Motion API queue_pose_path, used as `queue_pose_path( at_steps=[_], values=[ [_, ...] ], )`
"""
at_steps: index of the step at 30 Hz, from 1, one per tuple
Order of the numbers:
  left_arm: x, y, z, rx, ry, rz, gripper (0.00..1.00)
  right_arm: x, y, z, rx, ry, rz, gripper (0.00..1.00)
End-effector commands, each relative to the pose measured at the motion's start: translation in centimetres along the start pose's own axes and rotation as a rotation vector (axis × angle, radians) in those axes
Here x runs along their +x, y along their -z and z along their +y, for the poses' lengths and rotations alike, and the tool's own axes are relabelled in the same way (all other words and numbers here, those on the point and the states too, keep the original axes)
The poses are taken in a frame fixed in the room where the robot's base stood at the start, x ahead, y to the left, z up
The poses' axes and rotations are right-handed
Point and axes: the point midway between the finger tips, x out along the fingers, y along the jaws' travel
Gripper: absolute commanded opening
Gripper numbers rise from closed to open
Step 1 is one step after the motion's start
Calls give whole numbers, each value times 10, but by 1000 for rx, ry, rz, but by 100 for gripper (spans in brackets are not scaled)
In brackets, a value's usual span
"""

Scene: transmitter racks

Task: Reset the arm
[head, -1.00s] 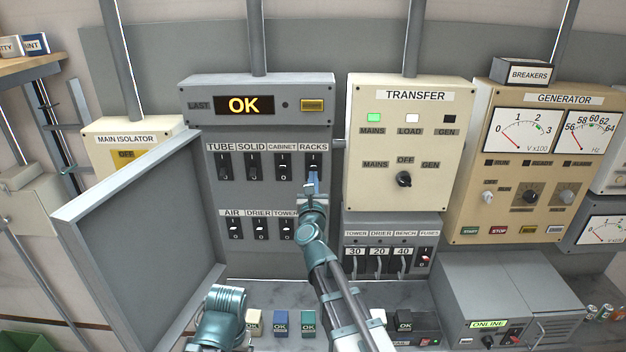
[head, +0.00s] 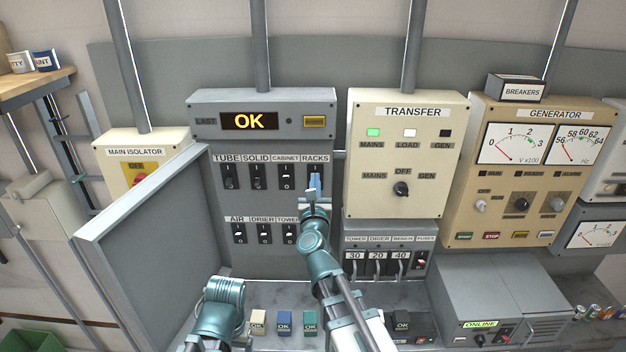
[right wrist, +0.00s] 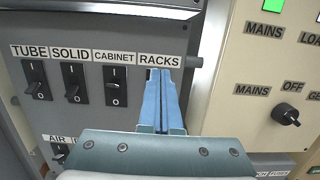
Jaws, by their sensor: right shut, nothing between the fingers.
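My right gripper (head: 315,184) is raised in front of the grey breaker panel (head: 208,185), with its fingertips at the RACKS switch under the RACKS label (head: 317,158). In the right wrist view its blue fingers (right wrist: 160,103) are together and empty, and they hide that switch. I cannot tell whether they touch the panel. My left arm (head: 222,297) is folded low at the left front. Its fingers do not show.
The panel's grey door (head: 145,240) stands open at the left. The cream TRANSFER box (head: 405,200) is close on the right, with a fuse box (head: 385,262) below it. Several small OK blocks (head: 284,322) stand on the bench.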

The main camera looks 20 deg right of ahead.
Motion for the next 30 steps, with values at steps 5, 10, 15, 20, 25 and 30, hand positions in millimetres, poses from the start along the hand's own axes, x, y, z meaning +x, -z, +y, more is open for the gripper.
queue_pose_path(
  at_steps=[5, 10, 15, 20, 25, 30],
  values=[
    [0, 0, 0, 0, 0, 0, 80, -3, 7, 21, -181, -108, 23, 0],
    [0, 0, 0, 0, 0, 0, 80, -28, 44, 74, -737, -440, 58, 0],
    [0, 0, 0, 0, 0, 0, 80, -78, 106, 102, -1350, -857, 39, 0],
    [0, 0, 0, 0, 0, 0, 80, -139, 164, 88, -1836, -1305, -35, 0],
    [0, 0, 0, 0, 0, 0, 80, -195, 200, 49, -2133, -1762, -147, 0],
    [0, 0, 0, 0, 0, 0, 80, -240, 214, 7, -2241, -2168, -270, 0]
  ],
)
